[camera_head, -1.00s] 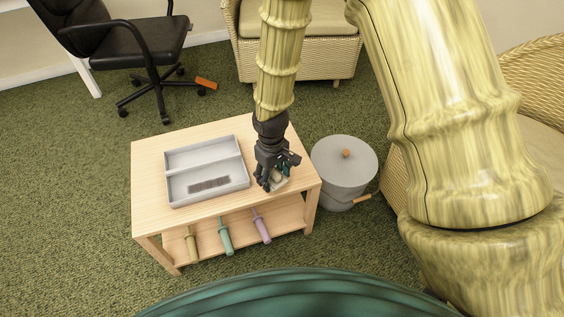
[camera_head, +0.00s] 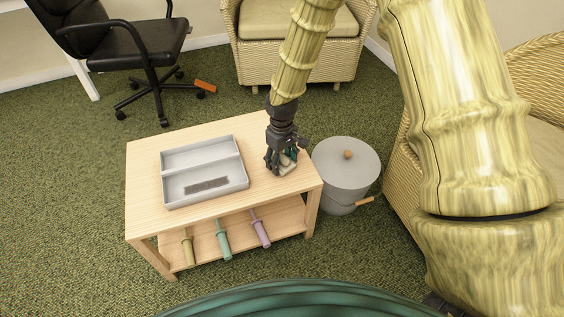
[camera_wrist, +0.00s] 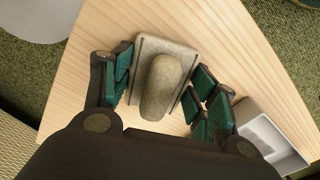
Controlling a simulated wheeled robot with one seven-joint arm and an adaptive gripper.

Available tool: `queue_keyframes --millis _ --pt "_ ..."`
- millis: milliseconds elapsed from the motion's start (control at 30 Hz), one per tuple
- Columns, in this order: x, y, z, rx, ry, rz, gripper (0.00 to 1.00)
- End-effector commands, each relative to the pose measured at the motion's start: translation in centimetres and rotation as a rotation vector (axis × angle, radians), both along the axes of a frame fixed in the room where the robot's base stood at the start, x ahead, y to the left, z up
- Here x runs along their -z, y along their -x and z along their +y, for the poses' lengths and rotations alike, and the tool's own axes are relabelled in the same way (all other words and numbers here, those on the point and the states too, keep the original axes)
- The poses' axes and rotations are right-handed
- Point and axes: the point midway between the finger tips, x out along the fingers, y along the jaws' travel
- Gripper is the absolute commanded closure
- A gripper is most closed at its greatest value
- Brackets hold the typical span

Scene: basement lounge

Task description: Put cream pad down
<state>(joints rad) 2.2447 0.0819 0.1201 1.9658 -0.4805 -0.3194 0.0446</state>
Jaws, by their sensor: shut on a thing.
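The cream pad (camera_head: 291,168) is at the right end of the wooden table, mostly hidden by my gripper (camera_head: 281,168) in the head view. In the wrist view, the cream pad (camera_wrist: 160,88) is a pale, flat rectangular piece with a rounded, mottled grip along its middle.
A grey two-compartment tray (camera_head: 206,203) with a dark grey strip (camera_head: 207,185) stands on the table (camera_head: 145,181), left of my gripper. Several coloured-handled tools lie on the lower shelf. A lidded grey bin (camera_head: 346,176) stands right of the table. Bare tabletop lies between tray and gripper.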

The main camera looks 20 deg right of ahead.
Motion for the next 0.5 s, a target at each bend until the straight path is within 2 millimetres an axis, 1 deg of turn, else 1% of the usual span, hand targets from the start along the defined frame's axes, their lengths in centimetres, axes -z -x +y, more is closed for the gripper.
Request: queue_keyframes --millis 367,400,467,500 --pt "0.25 -0.07 0.04 -0.001 0.0 -0.002 0.61" --pt "0.27 -0.09 0.04 0.0 0.0 -0.002 0.38" --pt "0.27 -0.09 0.04 0.0 0.0 -0.002 0.27" --pt "0.27 -0.08 0.04 0.0 0.0 -0.002 0.2"
